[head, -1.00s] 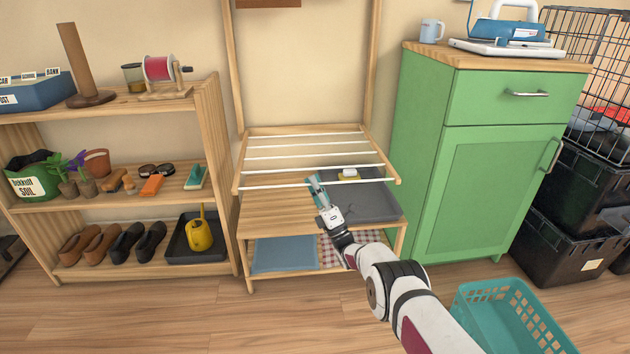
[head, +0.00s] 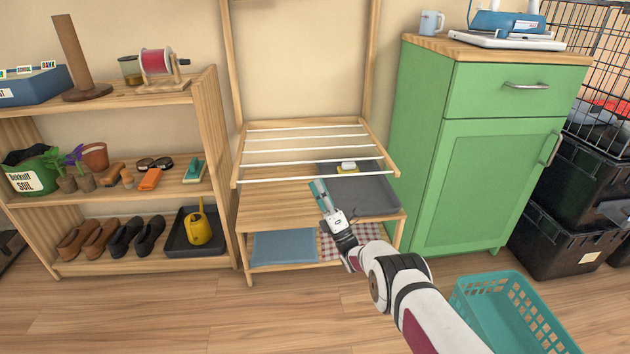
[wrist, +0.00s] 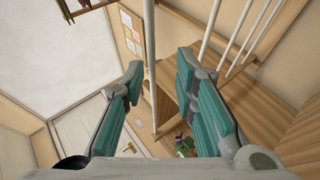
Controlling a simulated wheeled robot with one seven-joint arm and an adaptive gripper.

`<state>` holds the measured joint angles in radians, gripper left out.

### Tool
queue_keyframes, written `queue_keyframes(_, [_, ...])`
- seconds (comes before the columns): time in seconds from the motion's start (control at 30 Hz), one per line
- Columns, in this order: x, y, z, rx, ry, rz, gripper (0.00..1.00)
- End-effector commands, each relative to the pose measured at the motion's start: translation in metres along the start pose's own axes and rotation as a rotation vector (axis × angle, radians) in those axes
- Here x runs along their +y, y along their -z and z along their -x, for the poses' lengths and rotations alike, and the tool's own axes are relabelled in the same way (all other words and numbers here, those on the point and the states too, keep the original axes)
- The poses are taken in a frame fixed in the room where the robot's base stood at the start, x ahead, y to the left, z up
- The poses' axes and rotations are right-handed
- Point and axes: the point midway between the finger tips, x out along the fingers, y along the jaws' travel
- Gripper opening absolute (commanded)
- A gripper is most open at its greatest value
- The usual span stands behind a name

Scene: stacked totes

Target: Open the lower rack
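The lower rack (head: 281,179) is a wooden frame with several white rods. In the head view it stands out roughly level from the tall wooden stand, above the stand's shelf. My gripper (head: 317,186) has teal fingers, and its tips are just below the rack's front rod in that picture. In the wrist view my gripper (wrist: 160,68) is open, with the fingers well apart. A white rod (wrist: 150,30) runs through the gap between them in that picture. I cannot tell whether the fingers touch it.
Under the rack, the stand's wooden shelf (head: 265,208) bears a grey tray (head: 375,200). A blue mat (head: 284,247) lies lower down. A green cabinet (head: 480,180) stands at the right and a shelf unit (head: 215,165) at the left. A teal basket (head: 500,310) is on the floor.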

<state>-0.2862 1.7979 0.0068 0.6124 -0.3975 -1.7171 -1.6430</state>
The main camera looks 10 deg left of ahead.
Motion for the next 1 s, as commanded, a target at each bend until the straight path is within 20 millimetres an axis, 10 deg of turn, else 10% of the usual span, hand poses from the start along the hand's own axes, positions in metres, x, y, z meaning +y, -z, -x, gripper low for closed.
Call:
queue_keyframes(0.4, [-0.002, -0.001, 0.077, -0.002, 0.004, -0.001, 0.27])
queue_keyframes(1.0, [-0.001, -0.001, 0.088, -0.002, 0.003, 0.0, 0.27])
